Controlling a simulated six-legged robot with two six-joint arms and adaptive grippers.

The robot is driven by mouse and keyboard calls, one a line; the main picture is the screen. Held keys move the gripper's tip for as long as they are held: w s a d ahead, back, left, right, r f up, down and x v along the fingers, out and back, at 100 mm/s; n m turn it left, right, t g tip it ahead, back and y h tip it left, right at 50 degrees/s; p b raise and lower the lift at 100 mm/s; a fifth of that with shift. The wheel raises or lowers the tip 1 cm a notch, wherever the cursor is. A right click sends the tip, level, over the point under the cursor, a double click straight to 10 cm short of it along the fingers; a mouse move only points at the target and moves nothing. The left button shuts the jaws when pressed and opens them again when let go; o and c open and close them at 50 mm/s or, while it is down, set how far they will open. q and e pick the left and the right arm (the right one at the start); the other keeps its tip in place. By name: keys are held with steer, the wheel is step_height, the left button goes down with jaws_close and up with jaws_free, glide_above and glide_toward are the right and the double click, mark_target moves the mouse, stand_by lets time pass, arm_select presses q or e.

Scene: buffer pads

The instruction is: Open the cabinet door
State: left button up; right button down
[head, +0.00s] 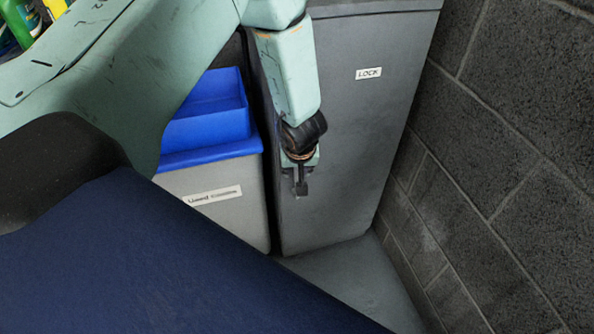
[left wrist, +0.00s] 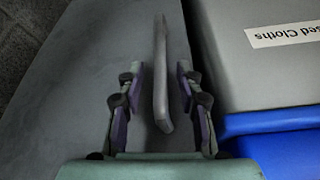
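The grey cabinet (head: 350,120) stands upright against the block wall, with a white LOCK label on its front. Its door looks closed. In the left wrist view the cabinet's grey front (left wrist: 85,60) lies behind a slim grey bar handle (left wrist: 160,70). My left gripper (head: 299,185) is low in front of the cabinet, partly hidden by its own wrist in the head view. In the left wrist view this gripper (left wrist: 158,95) is open, with a finger on each side of the handle and a visible gap to both. My right gripper is not in view.
A light grey bin (head: 225,218) with a white label stands left of the cabinet, with a blue container (head: 205,130) on top. A dark block wall (head: 500,150) rises close on the right. A small patch of grey floor (head: 345,275) is clear in front.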

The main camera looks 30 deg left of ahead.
arm_select(q)
steer(key=shift+a+f, duration=0.1)
steer(key=shift+w, duration=0.1)
steer(key=shift+c, duration=0.5)
jaws_close()
